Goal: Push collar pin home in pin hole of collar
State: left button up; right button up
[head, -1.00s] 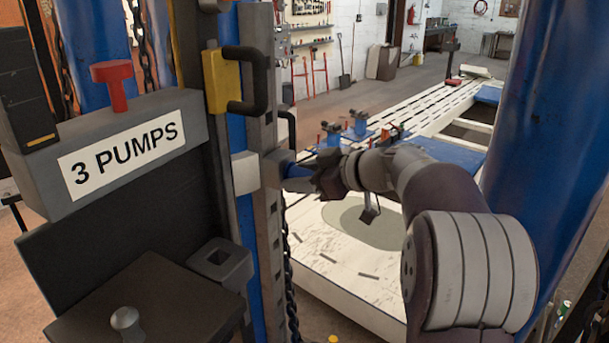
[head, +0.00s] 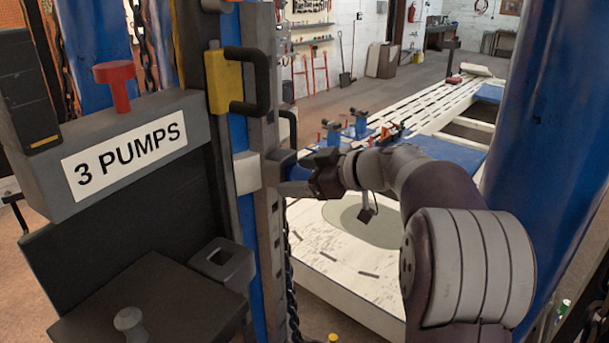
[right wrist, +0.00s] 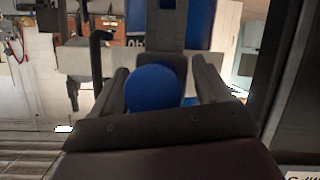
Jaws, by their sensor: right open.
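The collar pin shows in the right wrist view as a round blue head (right wrist: 153,88) between my two fingers, with clear space at its sides. My right gripper (head: 292,187) is open at the post, its fingers reaching left; it also shows in the right wrist view (right wrist: 158,76). In the head view a blue and grey block (head: 279,164) sits on the post beside the fingertips and seems to belong to the collar. The pin hole is hidden, and I cannot tell how deep the pin sits. My left gripper is not in view.
A slotted post (head: 267,215) with a black handle (head: 262,85) rises left of my gripper. A chain (head: 291,270) hangs beside it. A box labelled "3 PUMPS" (head: 124,160) stands at left. A thick blue column (head: 545,120) stands right of my arm.

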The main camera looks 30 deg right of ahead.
jog(key=shift+w, duration=0.1)
jog(key=b+v, duration=0.4)
jog(key=v, duration=0.8)
jog(key=w+d+m+t+h, duration=0.3)
jog(key=d+m+t+h, duration=0.15)
jog(key=d+h, duration=0.55)
notch_tip(320, 180, down, 16)
jog(key=s+d+m+g+h+b, duration=0.1)
jog(key=d+m+g+h+b, duration=0.15)
jog(key=m+g, duration=0.25)
jog(key=s+a+f+m+g+y+b, duration=0.1)
jog(key=s+a+f+g, duration=0.15)
jog(key=a+f, duration=0.35)
jog(key=s+a+f+g+y+b, duration=0.1)
jog(key=s+a+f+g, duration=0.2)
jog(key=f, duration=0.6)
jog(key=s+a+f+g+y+b, duration=0.1)
jog(key=s+a+f, duration=0.2)
jog(key=a, duration=0.3)
jog(key=s+a+f+n+g+y+b, duration=0.1)
jog(key=s+a+f+g, duration=0.1)
jog(key=a+f, duration=0.3)
jog(key=s+a+f+n+g+y+b, duration=0.1)
jog(key=s+a+f, duration=0.3)
jog(key=a, duration=0.4)
jog(key=shift+a+f+g+y+b, duration=0.2)
jog(key=shift+f+g+y+b, duration=0.1)
jog(key=shift+g+y+b, duration=0.2)
